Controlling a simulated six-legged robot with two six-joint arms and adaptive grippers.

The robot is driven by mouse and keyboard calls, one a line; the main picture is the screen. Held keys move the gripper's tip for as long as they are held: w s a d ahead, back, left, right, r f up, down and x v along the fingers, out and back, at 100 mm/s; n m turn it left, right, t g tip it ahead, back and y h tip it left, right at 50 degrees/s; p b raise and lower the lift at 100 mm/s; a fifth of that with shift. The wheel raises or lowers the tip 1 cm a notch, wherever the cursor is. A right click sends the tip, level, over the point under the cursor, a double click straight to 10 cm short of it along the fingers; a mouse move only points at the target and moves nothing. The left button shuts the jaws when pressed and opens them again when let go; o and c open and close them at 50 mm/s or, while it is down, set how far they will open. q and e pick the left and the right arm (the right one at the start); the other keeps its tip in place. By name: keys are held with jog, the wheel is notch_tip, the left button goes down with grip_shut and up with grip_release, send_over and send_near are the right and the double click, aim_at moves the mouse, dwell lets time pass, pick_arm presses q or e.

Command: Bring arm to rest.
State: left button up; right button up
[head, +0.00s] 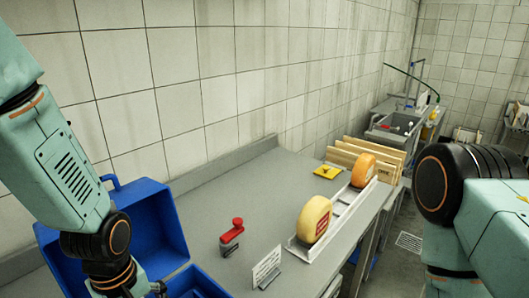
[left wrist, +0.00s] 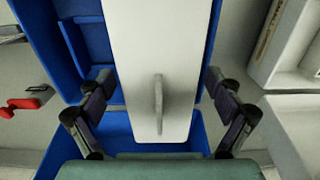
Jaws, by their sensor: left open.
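In the head view my left arm comes down from the left, and its gripper (head: 155,289) is at the bottom edge, in front of a blue case (head: 155,220). Only part of the gripper shows there. In the left wrist view the left gripper (left wrist: 158,92) has its fingers spread apart, open and holding nothing. A long pale grey panel with a small bar handle (left wrist: 150,50) lies between and beyond the fingers, over the blue case (left wrist: 210,140). I cannot tell whether the fingers touch it. My right arm is at the right; its gripper is outside the picture.
The grey table (head: 215,200) runs along a tiled wall. A red-topped tool (head: 232,235) and a small sign (head: 267,266) stand on it. A yellow item (head: 327,171) lies near wooden boards (head: 370,152).

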pick_arm(q)
jog(key=shift+f, duration=0.15)
dwell(0.3)
jog(key=shift+r, duration=0.2)
notch_tip(320, 180, up, 11)
jog(key=shift+r, duration=0.2)
notch_tip(320, 180, down, 12)
notch_tip(320, 180, up, 8)
jog(key=p, duration=0.4)
jog(key=shift+r, duration=0.25)
jog(key=shift+r+p, duration=0.45)
